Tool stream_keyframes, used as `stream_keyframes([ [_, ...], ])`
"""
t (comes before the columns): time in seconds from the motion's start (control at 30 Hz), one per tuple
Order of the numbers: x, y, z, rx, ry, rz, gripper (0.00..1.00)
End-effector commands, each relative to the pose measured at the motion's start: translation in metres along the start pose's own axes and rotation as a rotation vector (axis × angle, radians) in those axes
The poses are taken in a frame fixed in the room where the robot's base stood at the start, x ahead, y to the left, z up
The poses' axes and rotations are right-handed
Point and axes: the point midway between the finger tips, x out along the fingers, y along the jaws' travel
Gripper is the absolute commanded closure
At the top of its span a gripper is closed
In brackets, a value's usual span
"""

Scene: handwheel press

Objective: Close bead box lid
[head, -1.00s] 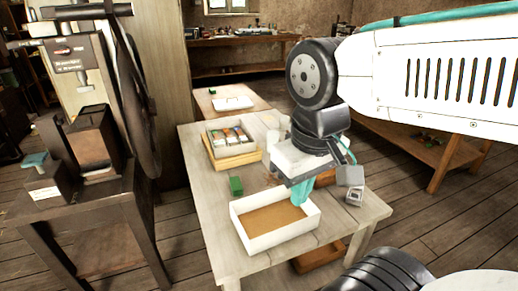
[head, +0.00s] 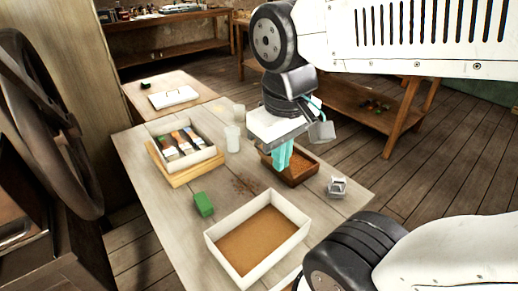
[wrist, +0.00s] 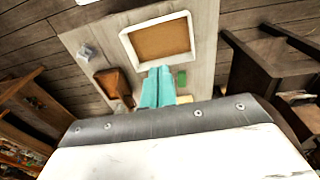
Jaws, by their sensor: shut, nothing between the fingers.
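I cannot tell for sure which thing is the bead box. A compartment box (head: 212,153) with pale walls stands open on a wooden base at the table's left side. Its coloured contents show and no lid covers it. A brown wooden tray (head: 312,176) lies to its right, partly hidden by my gripper (head: 281,158). My gripper points down with its teal fingers together and empty, in front of the tray in the head view. In the wrist view the fingers (wrist: 158,88) are beside the brown tray (wrist: 118,84) and below the white tray.
A white open tray (head: 296,232) with a brown floor is at the table's front. A green block (head: 204,205), a small metal piece (head: 337,187) and clear cups (head: 233,138) stand around. A white handled panel (head: 173,97) lies on the back table. A handwheel (head: 45,120) is at left.

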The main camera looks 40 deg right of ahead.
Motion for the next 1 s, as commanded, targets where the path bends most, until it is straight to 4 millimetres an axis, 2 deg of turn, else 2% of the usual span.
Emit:
stream_keyframes([
  [0.27, 0.022, 0.032, -0.068, -0.238, -0.23, 0.212, 1.0],
  [0.47, 0.054, 0.051, -0.128, -0.45, -0.402, 0.372, 1.0],
  [0.57, 0.077, 0.058, -0.158, -0.562, -0.486, 0.447, 1.0],
  [0.77, 0.134, 0.064, -0.218, -0.799, -0.65, 0.59, 1.0],
  [1.0, 0.223, 0.057, -0.278, -1.099, -0.832, 0.745, 1.0],
])
